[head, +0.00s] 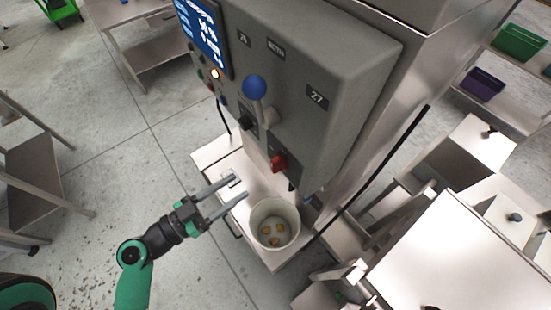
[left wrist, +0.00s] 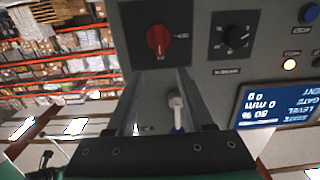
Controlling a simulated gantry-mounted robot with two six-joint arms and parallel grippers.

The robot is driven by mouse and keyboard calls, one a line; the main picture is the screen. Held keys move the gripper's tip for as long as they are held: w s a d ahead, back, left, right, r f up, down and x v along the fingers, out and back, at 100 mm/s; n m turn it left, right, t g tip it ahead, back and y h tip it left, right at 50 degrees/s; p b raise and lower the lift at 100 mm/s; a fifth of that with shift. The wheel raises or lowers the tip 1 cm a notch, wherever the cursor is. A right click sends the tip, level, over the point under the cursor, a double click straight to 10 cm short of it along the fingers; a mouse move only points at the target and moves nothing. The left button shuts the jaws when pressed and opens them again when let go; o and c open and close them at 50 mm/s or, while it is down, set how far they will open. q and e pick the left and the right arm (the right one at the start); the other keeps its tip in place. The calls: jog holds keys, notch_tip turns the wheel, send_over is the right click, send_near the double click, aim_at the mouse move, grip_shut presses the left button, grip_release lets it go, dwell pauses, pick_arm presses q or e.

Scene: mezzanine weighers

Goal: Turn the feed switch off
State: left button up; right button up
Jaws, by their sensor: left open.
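A grey control panel (head: 300,100) carries a red rotary switch (head: 278,163) low on its face, a black knob (head: 245,122) and a lever with a blue ball (head: 254,87). In the left wrist view the red switch (left wrist: 158,39) sits on a dark plate beside the black knob (left wrist: 236,38). The labels are too small for me to tell which is the feed switch. My left gripper (head: 240,186) is open and empty, in front of and below the panel, apart from the red switch. In the wrist view the lever shows between its fingers. My right gripper is not in view.
A white bucket (head: 274,224) with several yellowish pieces stands on a shelf below the panel, close to my left gripper. A blue display (head: 205,38) and a lit button (head: 215,74) are on the panel's left. Steel tables stand on both sides.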

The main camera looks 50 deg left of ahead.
aim_at(272, 163)
pick_arm(q)
jog(key=w+p, duration=0.1)
jog(key=w, duration=0.5)
jog(key=w+p, duration=0.1)
jog(key=w, duration=0.3)
jog(key=shift+w+d+r+p, duration=0.1)
jog(key=shift+d+r+p, duration=0.15)
jog(key=shift+d+p, duration=0.15)
jog(key=shift+w+f, duration=0.15)
jog(key=shift+w, duration=0.4)
grip_shut()
